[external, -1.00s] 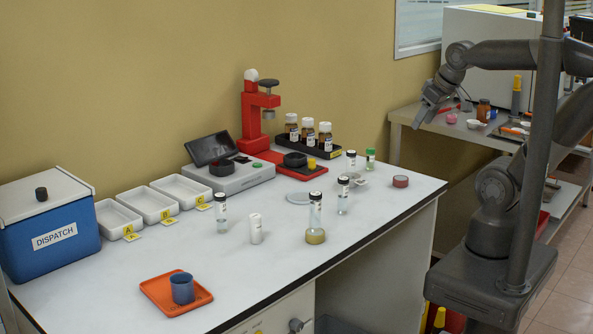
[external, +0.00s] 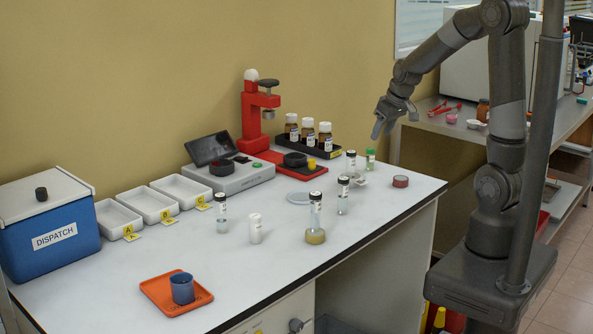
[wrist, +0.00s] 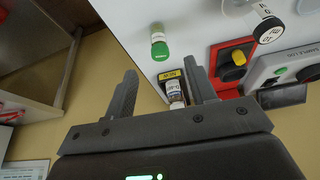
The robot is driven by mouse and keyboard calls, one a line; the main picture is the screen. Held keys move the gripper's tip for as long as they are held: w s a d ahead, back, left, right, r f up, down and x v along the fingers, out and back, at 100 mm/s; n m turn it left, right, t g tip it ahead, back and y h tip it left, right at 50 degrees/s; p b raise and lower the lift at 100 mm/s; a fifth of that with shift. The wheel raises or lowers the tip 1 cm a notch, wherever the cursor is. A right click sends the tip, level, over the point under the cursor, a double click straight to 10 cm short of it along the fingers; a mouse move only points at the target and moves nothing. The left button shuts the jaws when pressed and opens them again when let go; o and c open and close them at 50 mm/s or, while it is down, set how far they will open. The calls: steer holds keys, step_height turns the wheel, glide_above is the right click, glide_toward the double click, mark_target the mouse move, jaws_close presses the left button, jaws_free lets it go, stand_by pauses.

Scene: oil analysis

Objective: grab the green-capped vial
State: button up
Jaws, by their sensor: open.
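The green-capped vial (external: 370,158) stands upright near the back right corner of the white bench. In the wrist view its green cap (wrist: 160,50) shows above the gap between my fingers, apart from them. My gripper (external: 383,127) is above and slightly right of the vial in the external view, fingers pointing down. In the wrist view my gripper (wrist: 160,92) is open, with nothing held between its fingers.
A black-capped vial (external: 351,163) stands just left of the green-capped one. A rack of brown bottles (external: 308,147) and a red press (external: 262,115) are further left. A red round tin (external: 400,181) lies to the right. The bench's front right is clear.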

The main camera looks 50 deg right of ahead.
mark_target(369, 156)
steer(key=x, duration=0.6)
steer(key=shift+w+d+f, duration=0.1)
steer(key=shift+w+d, duration=0.05)
steer(key=shift+d, duration=0.15)
steer(key=shift+w+x, duration=0.2)
steer(key=shift+x, duration=2.45)
steer(key=shift+a, duration=0.15)
steer(key=c, duration=1.1)
steer(key=shift+o, duration=0.2)
steer(key=shift+r, duration=0.2)
